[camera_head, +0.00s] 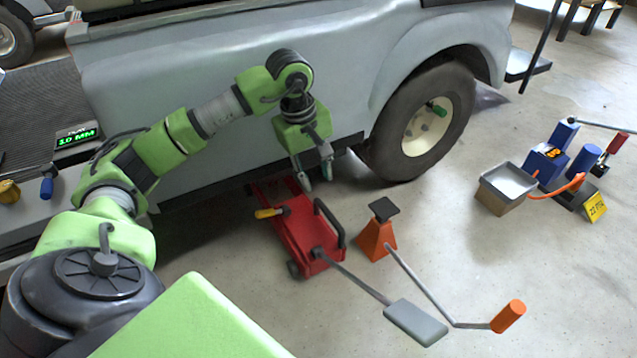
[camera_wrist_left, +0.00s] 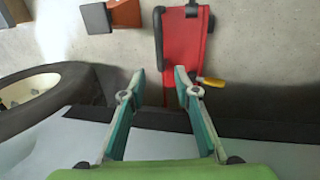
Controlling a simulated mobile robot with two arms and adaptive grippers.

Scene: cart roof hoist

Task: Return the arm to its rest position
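My left arm reaches in from the left in the head view. Its gripper (camera_head: 317,180) points down beside the silver vehicle's lower side, above the far end of the red floor jack (camera_head: 305,235). In the left wrist view the two fingers of the left gripper (camera_wrist_left: 158,80) stand apart with nothing between them. The red jack (camera_wrist_left: 184,45) lies beyond the fingertips there, with its yellow handle at the right. My right gripper is in neither view.
The vehicle (camera_head: 210,80) with its rear wheel (camera_head: 425,120) stands close behind the gripper. An orange jack stand (camera_head: 376,238) is right of the red jack. A grey tray (camera_head: 507,185) and blue hoist unit (camera_head: 546,160) stand at the right.

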